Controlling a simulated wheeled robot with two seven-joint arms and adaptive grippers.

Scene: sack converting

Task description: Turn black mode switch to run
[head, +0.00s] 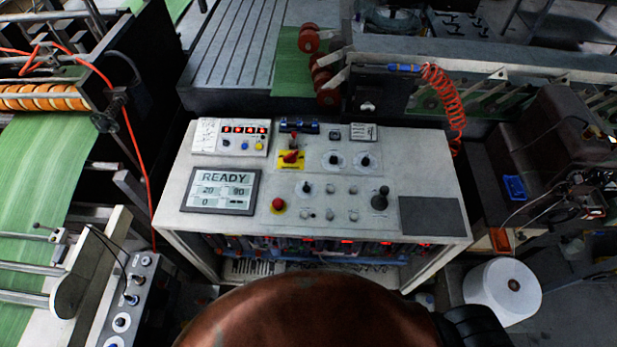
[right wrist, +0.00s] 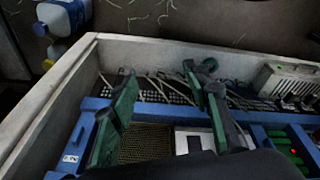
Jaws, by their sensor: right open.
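The white control console (head: 235,220) stands in the middle of the head view with its top panel facing up. Small black knobs on pale round dials sit at the upper right, a left one (head: 333,160) and a right one (head: 365,160). Another small black knob (head: 306,188) sits lower, left of centre. Their labels are too small to read, so I cannot tell which is the mode switch. My right gripper (right wrist: 162,72) shows in the right wrist view, open and empty, with green-lined fingers apart above a white-walled bay with wiring. Neither gripper shows in the head view.
The panel also carries a READY display (head: 221,191), a red mushroom button (head: 278,205), a red-and-yellow rotary switch (head: 291,158) and a black joystick (head: 380,199). Green web machinery lies left and behind. A white roll (head: 502,291) stands at right. A coiled orange hose (head: 447,95) hangs behind.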

